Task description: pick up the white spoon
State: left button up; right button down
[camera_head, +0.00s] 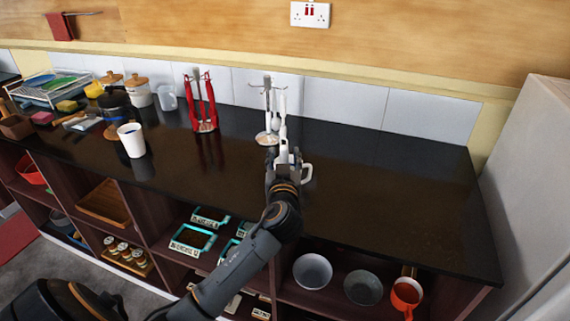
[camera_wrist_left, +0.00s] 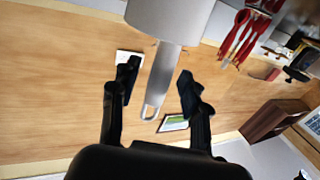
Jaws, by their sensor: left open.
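The white utensil stand (camera_head: 268,138) is on the dark counter near the wall, with white utensils hanging from it. My left gripper (camera_head: 283,157) is in front of the stand, at its lower right in the head view, and hides part of it. In the left wrist view, a pale grey-white utensil handle (camera_wrist_left: 166,70) with a loop at its end points down between the open fingers of my left gripper (camera_wrist_left: 158,78). Both fingers look apart from it. My right gripper is not in view.
A red utensil stand (camera_head: 205,125) stands to the left, and a white cup (camera_head: 131,140) further left. The counter (camera_head: 400,190) on the right is clear. Open shelves below hold bowls (camera_head: 312,271).

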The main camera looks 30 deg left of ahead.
pick_arm(q)
jog(key=shift+w+a, duration=0.15)
jog(key=shift+w, duration=0.2)
jog(key=shift+c, duration=0.4)
grip_shut()
jog(key=shift+r, duration=0.1)
